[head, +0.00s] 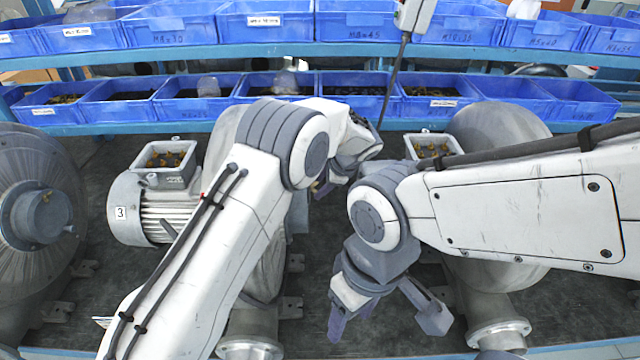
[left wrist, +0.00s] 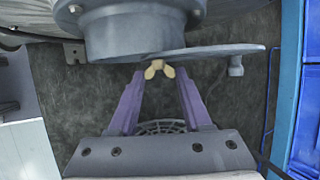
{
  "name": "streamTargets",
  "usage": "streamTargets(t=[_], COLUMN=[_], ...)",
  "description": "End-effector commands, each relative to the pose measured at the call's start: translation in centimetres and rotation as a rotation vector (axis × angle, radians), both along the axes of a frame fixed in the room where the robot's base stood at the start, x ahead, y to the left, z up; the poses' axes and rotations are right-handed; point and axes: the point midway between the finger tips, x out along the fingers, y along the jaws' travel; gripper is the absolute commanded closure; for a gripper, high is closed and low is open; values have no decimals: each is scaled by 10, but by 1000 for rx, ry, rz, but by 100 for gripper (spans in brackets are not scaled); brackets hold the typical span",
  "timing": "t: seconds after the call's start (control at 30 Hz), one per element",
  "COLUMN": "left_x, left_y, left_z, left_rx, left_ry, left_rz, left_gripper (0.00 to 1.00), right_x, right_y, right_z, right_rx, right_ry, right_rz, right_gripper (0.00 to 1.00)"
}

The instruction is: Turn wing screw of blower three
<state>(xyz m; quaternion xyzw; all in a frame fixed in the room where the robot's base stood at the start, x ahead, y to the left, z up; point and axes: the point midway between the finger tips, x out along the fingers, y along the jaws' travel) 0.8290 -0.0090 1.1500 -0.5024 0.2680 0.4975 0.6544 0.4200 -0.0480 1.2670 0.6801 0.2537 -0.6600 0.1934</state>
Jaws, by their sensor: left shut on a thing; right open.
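Blower three, with a grey ribbed motor (head: 168,212) and a label "3", stands left of centre in the head view. My left arm covers much of its round casing. The brass-coloured wing screw (left wrist: 158,70) shows in the left wrist view, below the blower's round grey flange (left wrist: 135,38). My left gripper (left wrist: 160,76) has its purple fingers on both sides of the wing screw and is shut on it. In the head view my left gripper (head: 322,187) is partly hidden behind its own arm, and the screw is hidden. My right gripper (head: 385,318) is open and empty, lower right of the left one.
Another blower (head: 35,200) stands at the far left, and one (head: 500,125) is partly behind my right arm. Blue bins (head: 350,112) fill the rack at the back. A thin grey plate (left wrist: 215,50) extends right of the screw. Some dark bench top (head: 95,270) is bare.

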Motion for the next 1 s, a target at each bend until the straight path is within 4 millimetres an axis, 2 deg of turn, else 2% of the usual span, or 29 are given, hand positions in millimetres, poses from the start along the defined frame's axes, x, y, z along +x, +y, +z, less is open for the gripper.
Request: streamTargets(t=[0.07,0.1,0.17,0.57,0.67,1.0], left_x=[-1,-1,0,-2,-6,-30], left_y=[1,1,1,-2,-8,-32], left_z=[-1,-1,-1,3,13,68], left_rx=[3,4,3,1,-1,-1], left_ry=[2,2,2,-1,-3,-1], left_rz=[1,1,1,0,-1,0], left_gripper=[100,44,21,21,21,21], right_x=[0,0,0,0,0,0], right_y=[0,0,0,0,0,0], right_z=[0,0,0,-4,-12,-38], right_rx=[0,0,0,0,0,0], right_ry=[0,0,0,0,0,0], right_rz=[0,0,0,0,1,-2], right_gripper=[41,41,41,41,41,41])
